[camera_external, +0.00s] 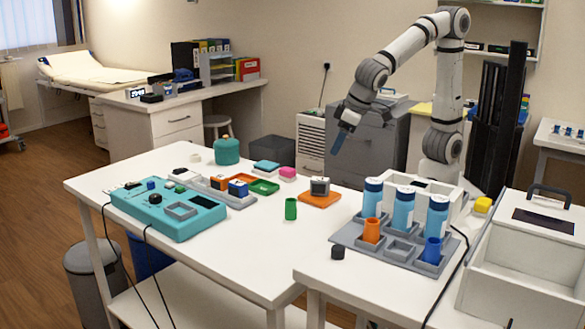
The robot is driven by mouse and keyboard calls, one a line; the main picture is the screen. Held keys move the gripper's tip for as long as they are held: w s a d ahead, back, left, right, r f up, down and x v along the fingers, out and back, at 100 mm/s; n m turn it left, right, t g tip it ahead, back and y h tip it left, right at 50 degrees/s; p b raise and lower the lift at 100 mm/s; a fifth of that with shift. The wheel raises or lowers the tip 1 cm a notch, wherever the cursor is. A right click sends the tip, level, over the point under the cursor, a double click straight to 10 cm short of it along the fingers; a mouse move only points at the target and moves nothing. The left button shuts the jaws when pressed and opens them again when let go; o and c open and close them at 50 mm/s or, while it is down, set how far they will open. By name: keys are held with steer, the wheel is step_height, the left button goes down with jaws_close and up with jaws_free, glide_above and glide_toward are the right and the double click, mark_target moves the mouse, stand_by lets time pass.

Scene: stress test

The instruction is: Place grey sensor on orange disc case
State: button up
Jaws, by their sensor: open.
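A small grey box-shaped thing with a dark face, which looks like the grey sensor (320,185), stands upright on the flat orange disc case (318,200) near the back right of the main table. It seems to rest on the case, but the exact contact is too small to tell.
A grey rack (345,237) with blue-capped bottles stands at the right. A teal device (150,222) lies at the left. The table's front middle is clear.

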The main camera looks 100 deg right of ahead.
steer(key=s+d+f+n+g+y, duration=0.1)
steer(key=s+d+f+n, duration=0.2)
steer(key=s+d, duration=1)
steer(key=shift+s+d+f+n+g+y, duration=0.15)
steer(key=shift+s+d+n+g+y, duration=0.2)
steer(key=shift+s+n, duration=0.6)
steer(key=shift+s, duration=0.15)
steer(key=w+p+v, duration=0.1)
steer(key=p+v, duration=0.6)
steer(key=shift+r, duration=0.45)
